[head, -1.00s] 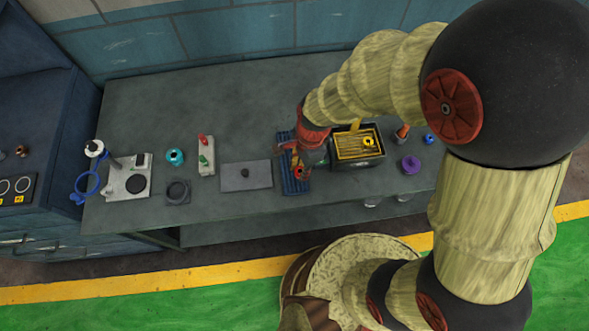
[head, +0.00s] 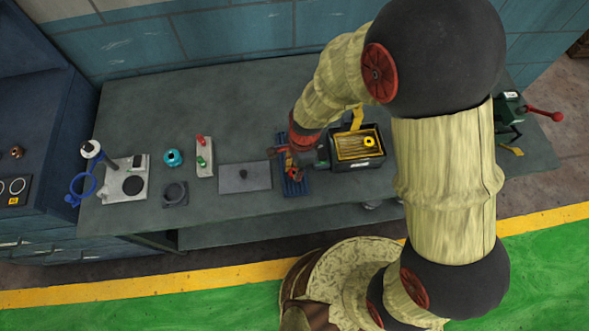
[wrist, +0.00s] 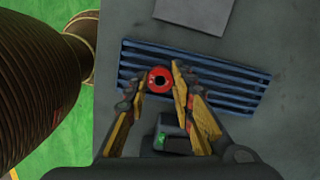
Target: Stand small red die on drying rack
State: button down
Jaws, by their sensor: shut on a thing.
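The small red die (wrist: 160,80), a round red piece with a dark hole, is between the fingertips of my gripper (wrist: 159,76) in the wrist view. My gripper is shut on it. The drying rack (wrist: 225,87) is a blue slatted panel lying flat on the bench, directly behind the die in that view. In the head view my gripper (head: 290,165) is over the drying rack (head: 295,187), hiding part of it. I cannot tell whether the die touches the slats.
A black box with a yellow grate (head: 359,147) stands close right of the rack. Farther left are a switch block (head: 205,157) and a teal ring (head: 172,158). The back of the bench is clear.

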jog(key=c, duration=1.5)
grip_release()
jog(key=shift+f, duration=0.1)
notch_tip(320, 180, up, 12)
jog(key=d+p, duration=0.1)
jog(key=p, duration=0.1)
jog(key=shift+w+d+p, duration=0.15)
jog(key=shift+w+p, duration=0.2)
jog(key=shift+r, duration=0.2)
jog(key=s+d+r+n+t, duration=0.15)
jog(key=d+r+n, duration=0.25)
jog(key=d+r, duration=0.4)
jog(key=s+d+r+n+t, duration=0.1)
jog(key=d+r+n+t, duration=0.25)
jog(key=d+r, duration=0.55)
jog(key=s+d+r+n+t+h, duration=0.1)
jog(key=s+d+r+n, duration=0.3)
jog(key=s+r, duration=0.2)
jog(key=shift+d+r+n, duration=0.15)
jog(key=shift+r+n, duration=0.2)
jog(key=shift+r, duration=0.3)
